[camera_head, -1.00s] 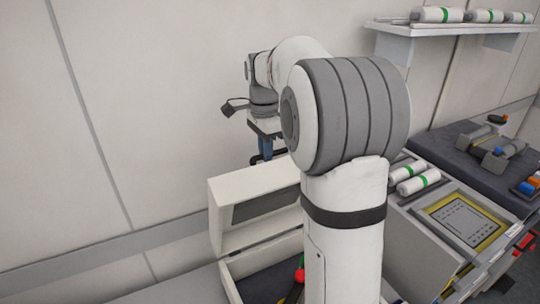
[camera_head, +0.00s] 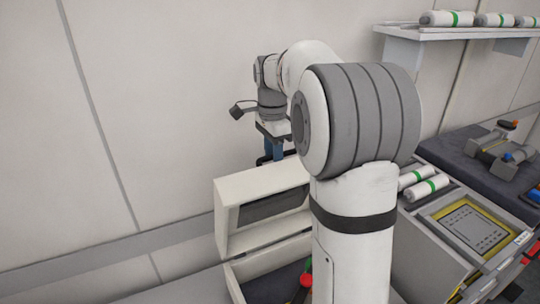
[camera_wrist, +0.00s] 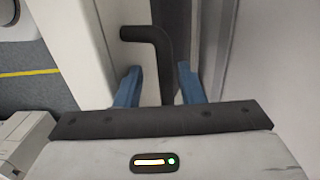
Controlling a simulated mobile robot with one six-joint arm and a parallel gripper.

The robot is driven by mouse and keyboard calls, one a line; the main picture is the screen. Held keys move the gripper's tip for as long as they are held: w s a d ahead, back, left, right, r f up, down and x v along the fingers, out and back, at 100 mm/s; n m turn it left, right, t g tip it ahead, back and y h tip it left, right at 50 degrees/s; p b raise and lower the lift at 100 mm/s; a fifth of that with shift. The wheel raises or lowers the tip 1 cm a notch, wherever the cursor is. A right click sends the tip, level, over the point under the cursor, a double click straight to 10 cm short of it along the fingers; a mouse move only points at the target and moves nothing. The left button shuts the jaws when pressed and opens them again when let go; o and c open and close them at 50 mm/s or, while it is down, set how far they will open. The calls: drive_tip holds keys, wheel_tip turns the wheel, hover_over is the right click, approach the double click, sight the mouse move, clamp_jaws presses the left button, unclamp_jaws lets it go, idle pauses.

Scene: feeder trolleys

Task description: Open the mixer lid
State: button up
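My gripper (camera_wrist: 160,88) has two blue fingers set apart in the wrist view. A black bent handle (camera_wrist: 163,62) runs between them, with a visible gap on each side, so the fingers are not closed on it. What the handle belongs to cannot be told for sure; pale upright panels flank it. In the head view my gripper (camera_head: 274,151) points down by the wall, just above the raised lid (camera_head: 226,205) of a white box, its tips partly hidden. I cannot tell whether this box is the mixer. My arm hides part of the box.
The box holds a red and a green item (camera_head: 306,278). To the right, a grey unit has a yellow-framed panel (camera_head: 472,226) and white bottles with green bands (camera_head: 425,187). A wall shelf (camera_head: 455,33) carries several more. The plain wall (camera_head: 150,110) is clear at left.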

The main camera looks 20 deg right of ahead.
drive_tip(key=r, duration=0.7)
drive_tip(key=shift+w+r, duration=0.2)
drive_tip(key=shift+r, duration=0.2)
drive_tip(key=shift+c, duration=0.5)
